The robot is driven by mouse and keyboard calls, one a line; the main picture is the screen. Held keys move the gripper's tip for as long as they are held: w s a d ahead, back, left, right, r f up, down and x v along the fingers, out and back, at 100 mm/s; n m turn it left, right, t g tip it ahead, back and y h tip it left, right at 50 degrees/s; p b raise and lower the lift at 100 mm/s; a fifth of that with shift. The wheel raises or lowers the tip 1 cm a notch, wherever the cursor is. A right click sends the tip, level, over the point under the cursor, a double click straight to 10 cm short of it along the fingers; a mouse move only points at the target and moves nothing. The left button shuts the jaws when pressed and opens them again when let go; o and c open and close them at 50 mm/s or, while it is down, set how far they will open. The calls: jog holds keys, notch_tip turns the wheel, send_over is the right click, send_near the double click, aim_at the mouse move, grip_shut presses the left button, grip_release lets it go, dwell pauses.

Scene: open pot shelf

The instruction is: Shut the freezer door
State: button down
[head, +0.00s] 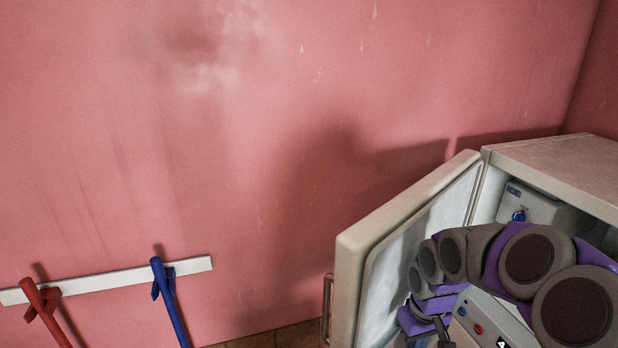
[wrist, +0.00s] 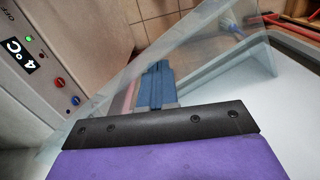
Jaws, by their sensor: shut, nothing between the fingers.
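The freezer (head: 560,155) is a pale beige box at the right of the head view. Its door (head: 395,225) stands wide open, swung out toward the left, with its pale inner face showing. A metal handle (head: 326,310) is on the door's outer left edge. My gripper (head: 440,335) is low in the head view, between the door's inner face and the freezer front, partly cut off by the frame. In the wrist view my gripper's blue fingers (wrist: 156,82) are together and empty, near a translucent panel (wrist: 215,65). Whether they touch it is unclear.
The freezer's control panel (wrist: 30,62) with a 4°C display and red and blue knobs is at the left of the wrist view. A white wall rail (head: 110,281) carries red (head: 42,300) and blue (head: 165,290) handled tools. Tiled floor (wrist: 165,25) shows beyond.

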jog(key=shift+s+d, duration=0.2)
jog(key=shift+d, duration=0.1)
jog(key=shift+n, duration=0.8)
jog(key=shift+s+d, duration=0.35)
jog(key=shift+d, duration=0.4)
jog(key=shift+s+d, duration=0.4)
jog(key=shift+d, duration=0.3)
jog(key=shift+s+d, duration=0.35)
jog(key=shift+d, duration=0.4)
jog(key=shift+n, duration=0.6)
jog(key=shift+s+d, duration=0.3)
jog(key=shift+d, duration=0.45)
jog(key=shift+s+d, duration=0.25)
jog(key=shift+d, duration=0.55)
jog(key=shift+s+d, duration=0.3)
jog(key=shift+d, duration=0.45)
jog(key=shift+n, duration=0.7)
jog(key=shift+s+d+p, duration=0.2)
jog(key=shift+d, duration=0.6)
jog(key=shift+s+d+p, duration=0.15)
jog(key=shift+d+p, duration=0.05)
jog(key=shift+d, duration=0.6)
jog(key=shift+s+d+p, duration=0.2)
jog(key=shift+d, duration=0.6)
jog(key=shift+a, duration=0.15)
